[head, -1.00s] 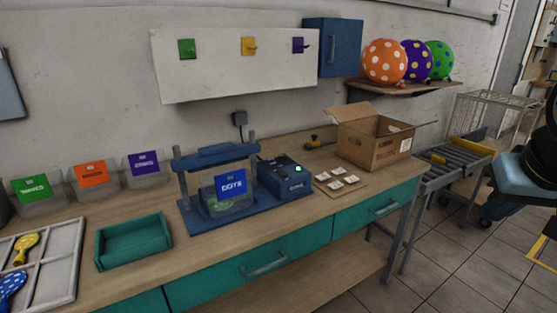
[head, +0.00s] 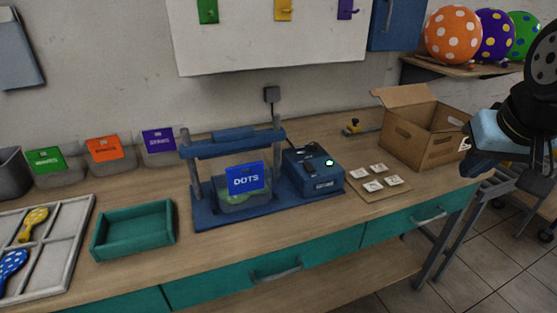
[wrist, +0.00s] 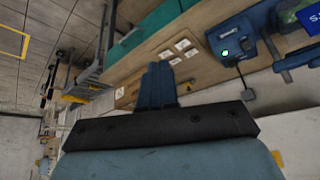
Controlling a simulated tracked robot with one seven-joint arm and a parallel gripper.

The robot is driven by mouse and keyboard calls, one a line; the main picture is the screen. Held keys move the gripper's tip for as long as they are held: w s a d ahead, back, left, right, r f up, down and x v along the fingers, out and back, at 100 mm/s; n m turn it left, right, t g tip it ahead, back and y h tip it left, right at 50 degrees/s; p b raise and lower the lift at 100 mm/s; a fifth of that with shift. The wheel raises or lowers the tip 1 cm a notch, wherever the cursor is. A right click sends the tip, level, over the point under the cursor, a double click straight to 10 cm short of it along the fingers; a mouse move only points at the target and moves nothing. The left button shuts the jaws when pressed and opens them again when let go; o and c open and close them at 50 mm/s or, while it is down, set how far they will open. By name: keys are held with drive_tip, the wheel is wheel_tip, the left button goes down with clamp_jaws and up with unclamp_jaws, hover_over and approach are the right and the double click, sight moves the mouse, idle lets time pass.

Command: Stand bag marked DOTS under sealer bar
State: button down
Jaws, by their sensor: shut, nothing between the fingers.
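The bag marked DOTS (head: 243,186) is a clear bag with a blue label and greenish contents. It stands upright on the base of the blue sealer, beneath the raised sealer bar (head: 233,146). Its blue label also shows at the right edge of the wrist view (wrist: 311,24). The sealer's control box (head: 313,172) has a lit green light. My gripper (head: 476,170) is at the right of the head view, well away from the bag, and holds nothing. In the wrist view my gripper's fingers (wrist: 160,68) are together.
A green tray (head: 134,232) and a divided tray with balloons (head: 60,262) lie left of the sealer. Bags labelled green, orange and purple (head: 108,152) stand behind. A card with small tags (head: 380,181) and an open carton (head: 425,130) are at right.

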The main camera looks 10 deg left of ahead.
drive_tip(key=shift+d, duration=0.15)
drive_tip(key=n+g+y, duration=0.2)
drive_tip(key=g+y, duration=0.6)
drive_tip(key=y, duration=1)
approach(263, 167)
drive_tip(key=w+a, duration=0.1)
drive_tip(key=a, duration=0.6)
drive_tip(key=shift+f, duration=0.25)
drive_tip(key=shift+w, duration=0.1)
drive_tip(key=shift+s+a, duration=0.45)
drive_tip(key=shift+s, duration=0.25)
